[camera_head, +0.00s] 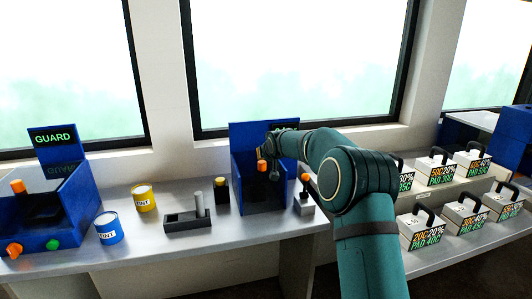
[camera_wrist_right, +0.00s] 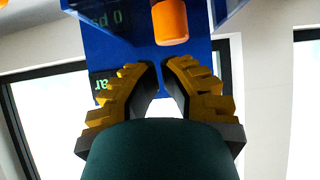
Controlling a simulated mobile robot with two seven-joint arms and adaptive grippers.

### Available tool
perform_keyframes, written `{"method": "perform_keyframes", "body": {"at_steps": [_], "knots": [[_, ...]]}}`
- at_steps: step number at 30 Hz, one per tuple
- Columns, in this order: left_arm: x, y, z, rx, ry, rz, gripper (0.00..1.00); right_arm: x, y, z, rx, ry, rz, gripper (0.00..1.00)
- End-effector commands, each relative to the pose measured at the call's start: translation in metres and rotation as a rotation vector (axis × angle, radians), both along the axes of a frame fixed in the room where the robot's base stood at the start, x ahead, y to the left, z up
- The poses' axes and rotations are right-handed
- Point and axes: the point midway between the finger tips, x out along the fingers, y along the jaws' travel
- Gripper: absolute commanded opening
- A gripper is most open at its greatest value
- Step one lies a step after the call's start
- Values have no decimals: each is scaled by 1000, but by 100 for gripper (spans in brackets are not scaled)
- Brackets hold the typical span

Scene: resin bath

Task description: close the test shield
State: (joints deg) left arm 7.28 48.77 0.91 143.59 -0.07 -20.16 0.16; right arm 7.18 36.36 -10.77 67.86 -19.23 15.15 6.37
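A blue open-fronted box (camera_head: 262,200) with a tall back panel stands at the middle of the bench; I take it for the test shield's station. Its dark display is partly hidden behind my right arm. An orange knob (camera_head: 262,166) shows at the box, and an orange knob also shows in the right wrist view (camera_wrist_right: 170,22). My right gripper (camera_head: 275,176) is at the box, beside the knob. In the wrist view its yellow-and-dark fingers (camera_wrist_right: 161,68) are apart with nothing between them, and the knob is beyond their tips. My left gripper is not in view.
Another blue box marked GUARD (camera_head: 45,205) stands at the left. A small lever unit (camera_head: 305,203) is close right of the middle box. Handled weights (camera_head: 418,230) fill the right shelves.

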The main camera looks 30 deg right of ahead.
Motion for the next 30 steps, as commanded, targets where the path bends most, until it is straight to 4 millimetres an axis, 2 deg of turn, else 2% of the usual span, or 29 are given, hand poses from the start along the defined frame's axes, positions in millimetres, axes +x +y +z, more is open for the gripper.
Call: {"method": "perform_keyframes", "body": {"at_steps": [6,12,26,30], "knots": [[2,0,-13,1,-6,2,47,-2,1,-15,0,-1,0,0],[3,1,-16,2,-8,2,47,-3,1,-20,0,0,0,0],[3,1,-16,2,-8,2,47,-3,1,-22,-1,3,0,0],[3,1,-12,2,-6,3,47,-4,1,-14,0,1,-1,0]]}}
